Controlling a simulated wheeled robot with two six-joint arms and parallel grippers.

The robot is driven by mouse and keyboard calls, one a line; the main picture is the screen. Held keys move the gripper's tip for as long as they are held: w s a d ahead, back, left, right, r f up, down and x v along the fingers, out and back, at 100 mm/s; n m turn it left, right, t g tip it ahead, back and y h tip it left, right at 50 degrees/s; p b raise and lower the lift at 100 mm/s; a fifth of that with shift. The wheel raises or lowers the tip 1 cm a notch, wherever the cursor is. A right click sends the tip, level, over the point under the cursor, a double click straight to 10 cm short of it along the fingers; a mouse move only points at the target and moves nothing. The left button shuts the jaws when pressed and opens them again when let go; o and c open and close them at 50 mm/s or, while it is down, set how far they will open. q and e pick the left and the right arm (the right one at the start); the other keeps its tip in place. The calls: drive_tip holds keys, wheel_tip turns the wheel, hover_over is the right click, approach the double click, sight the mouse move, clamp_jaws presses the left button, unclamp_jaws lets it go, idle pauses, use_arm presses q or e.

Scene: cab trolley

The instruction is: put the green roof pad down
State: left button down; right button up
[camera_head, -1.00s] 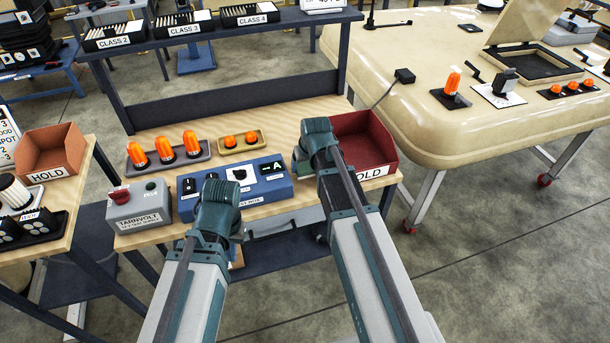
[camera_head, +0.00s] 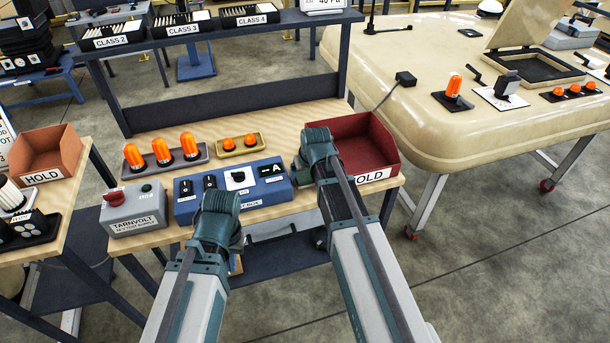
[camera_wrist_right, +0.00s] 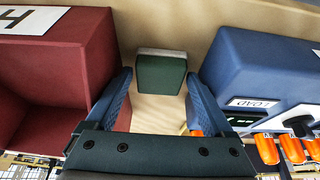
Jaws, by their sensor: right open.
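The green roof pad (camera_wrist_right: 160,72) shows in the right wrist view as a dark green block with a pale grey edge, on the light wood bench top between the red bin and the blue test box. My right gripper (camera_wrist_right: 160,100) is open and empty, with one blue finger toward each side of the pad. The pad lies just past the fingertips. In the head view the pad is hidden behind my right wrist. My left arm's end (camera_head: 217,225) is in front of the bench, and its jaws are hidden.
The red HOLD bin (camera_head: 355,150) and the blue test box (camera_head: 225,192) flank the right gripper closely. A grey TARNVOLT box (camera_head: 133,212) and a tray of orange lamps (camera_head: 165,155) are also on the bench. The cream cab roof (camera_head: 420,115) stands at right.

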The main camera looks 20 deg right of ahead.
drive_tip(key=p+v, duration=1.2)
drive_tip(key=s+a+n+g, duration=0.1)
drive_tip(key=s+a+g, duration=0.1)
drive_tip(key=s+a, duration=0.5)
drive_tip(key=s+a+f+n+g+h, duration=0.1)
drive_tip(key=s+a+n+g, duration=0.1)
drive_tip(key=s+a, duration=0.5)
drive_tip(key=s+g, duration=0.1)
drive_tip(key=s, duration=0.3)
drive_tip(key=shift+s+h+b, duration=0.3)
drive_tip(key=shift+f, duration=0.1)
